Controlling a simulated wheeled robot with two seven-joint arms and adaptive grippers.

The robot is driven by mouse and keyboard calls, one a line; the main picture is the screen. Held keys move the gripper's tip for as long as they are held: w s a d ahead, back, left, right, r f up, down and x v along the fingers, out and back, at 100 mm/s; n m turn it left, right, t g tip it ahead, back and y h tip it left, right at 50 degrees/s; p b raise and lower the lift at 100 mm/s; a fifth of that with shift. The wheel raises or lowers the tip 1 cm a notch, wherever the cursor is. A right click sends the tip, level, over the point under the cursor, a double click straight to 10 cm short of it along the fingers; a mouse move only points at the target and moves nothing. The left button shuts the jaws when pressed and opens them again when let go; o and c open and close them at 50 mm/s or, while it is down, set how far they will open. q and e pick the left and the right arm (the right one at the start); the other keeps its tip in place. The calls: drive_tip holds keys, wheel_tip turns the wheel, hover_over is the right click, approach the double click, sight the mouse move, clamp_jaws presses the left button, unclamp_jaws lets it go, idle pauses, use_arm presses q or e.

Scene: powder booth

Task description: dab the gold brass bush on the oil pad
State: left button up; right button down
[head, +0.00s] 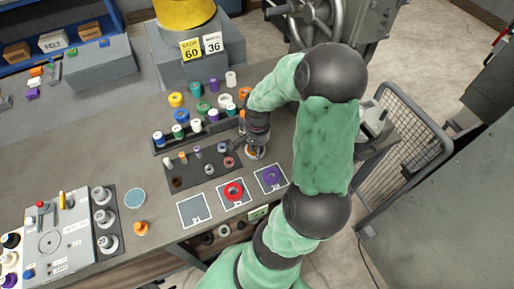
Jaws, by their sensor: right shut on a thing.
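My right gripper (254,152) reaches down over the bench, just right of the dark tray of small bushes. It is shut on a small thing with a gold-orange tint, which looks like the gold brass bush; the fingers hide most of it. I cannot tell whether it touches the bench. A round teal pad (135,198) lies flat on the bench at the left, well away from the gripper; it may be the oil pad, but no label shows. My left gripper is not in view.
The dark tray (197,179) holds several small bushes. In front are square cards, with a red ring (234,191) and a purple ring (271,176) on two. Several coloured rings stand behind. An orange knob-like piece (141,228) stands near the teal pad. A grey control box (50,240) is at left.

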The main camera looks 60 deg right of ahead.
wheel_tip(320, 180, up, 7)
drive_tip(key=p, duration=0.5)
idle(0.3)
drive_tip(key=shift+w+a, duration=0.1)
idle(0.4)
